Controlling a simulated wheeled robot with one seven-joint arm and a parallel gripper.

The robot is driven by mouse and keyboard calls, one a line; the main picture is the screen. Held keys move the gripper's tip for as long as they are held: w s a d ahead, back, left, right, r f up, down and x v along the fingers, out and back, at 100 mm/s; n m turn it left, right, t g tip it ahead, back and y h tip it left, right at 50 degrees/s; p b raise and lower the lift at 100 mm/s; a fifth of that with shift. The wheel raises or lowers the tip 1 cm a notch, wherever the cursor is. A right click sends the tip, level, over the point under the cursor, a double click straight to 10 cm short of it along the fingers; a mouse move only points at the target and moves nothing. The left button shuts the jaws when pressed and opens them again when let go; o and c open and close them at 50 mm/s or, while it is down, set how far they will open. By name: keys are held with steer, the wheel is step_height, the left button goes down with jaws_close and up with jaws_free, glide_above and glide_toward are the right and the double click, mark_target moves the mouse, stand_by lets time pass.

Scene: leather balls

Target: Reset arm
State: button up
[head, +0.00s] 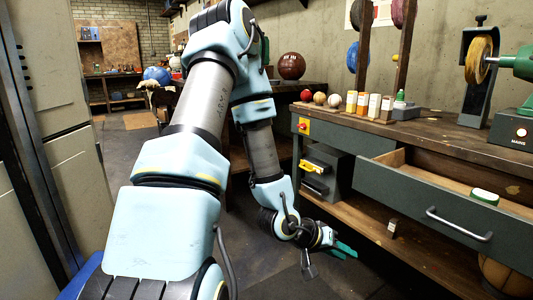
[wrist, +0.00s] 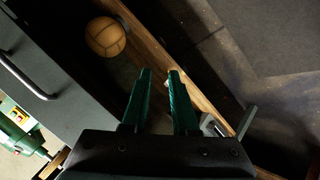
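My arm reaches forward and down across the middle of the head view. My gripper (head: 343,249) hangs low in front of the workbench's lower shelf, left of the open drawer (head: 440,218). In the wrist view my gripper (wrist: 160,73) shows two green fingers with a gap between them. It is open, and I see nothing held in the gap. Behind the fingers runs the wooden edge of the lower shelf (wrist: 178,60).
A tan ball (head: 506,277) is on the lower shelf; it also shows in the wrist view (wrist: 105,37). A green-and-white item (head: 484,196) lies in the drawer. Small balls and bottles (head: 365,104) stand on the bench. A tall cabinet (head: 60,120) is close on the left.

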steer(key=w+a+r+y, duration=0.1)
steer(key=w+a+y, duration=0.35)
steer(key=a, duration=0.55)
steer(key=s+a+r+n+g+y, duration=0.1)
steer(key=s+a+r+y, duration=0.15)
steer(key=a+r, duration=0.4)
steer(key=s+a+r+n+y, duration=0.2)
steer(key=a+r+y, duration=0.1)
steer(key=a, duration=0.6)
step_height(320, 180, up, 25)
steer(key=s+p, duration=0.1)
steer(key=p, duration=2.2)
steer(key=shift+s+a+g+p, duration=0.2)
steer(key=shift+a+g+p, duration=0.1)
steer(key=shift+a, duration=0.1)
